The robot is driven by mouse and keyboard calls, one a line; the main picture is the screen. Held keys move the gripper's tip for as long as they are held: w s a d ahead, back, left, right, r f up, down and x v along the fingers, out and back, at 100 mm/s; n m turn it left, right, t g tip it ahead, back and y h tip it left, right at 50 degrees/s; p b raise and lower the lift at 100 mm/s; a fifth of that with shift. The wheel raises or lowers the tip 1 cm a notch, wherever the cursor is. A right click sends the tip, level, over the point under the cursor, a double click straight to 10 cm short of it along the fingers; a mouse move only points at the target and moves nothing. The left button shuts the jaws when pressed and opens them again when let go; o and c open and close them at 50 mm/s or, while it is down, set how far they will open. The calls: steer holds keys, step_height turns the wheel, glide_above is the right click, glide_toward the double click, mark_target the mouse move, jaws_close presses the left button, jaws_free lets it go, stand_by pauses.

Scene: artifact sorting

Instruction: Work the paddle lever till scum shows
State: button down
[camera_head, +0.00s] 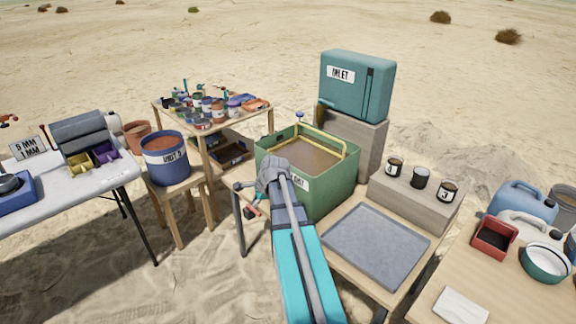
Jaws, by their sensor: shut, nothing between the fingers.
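A green tank (337,193) stands on a wooden table in the middle, filled with brown, even-looking liquid (306,157). No distinct scum can be made out on it.
A teal INLET box (356,86) stands on a grey block behind the tank. A grey mat (375,246) lies to the right, with several small cups on a ledge (393,190). A blue bucket (166,160) stands on a stool at left. A crowded shelf table (212,128) stands behind.

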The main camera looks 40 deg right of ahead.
steer(key=d+r+m+t+p, duration=0.1)
steer(key=d+r+m+p, duration=0.1)
steer(key=d, duration=0.4)
steer(key=d+r+m+t+p, duration=0.1)
steer(key=d+r+m, duration=0.3)
steer(key=d, duration=0.3)
steer(key=s+d+r+m+t+h+p, duration=0.1)
steer(key=d+r+m+p, duration=0.1)
steer(key=d+m, duration=0.3)
steer(key=shift+d+r+m+p, duration=0.35)
steer(key=shift+d+r, duration=0.1)
steer(key=shift+d, duration=0.2)
steer(key=shift+s, duration=0.15)
steer(key=b+x, duration=0.8)
steer(key=x, duration=0.2)
steer(key=shift+d+r, duration=0.1)
steer(key=shift+d, duration=0.05)
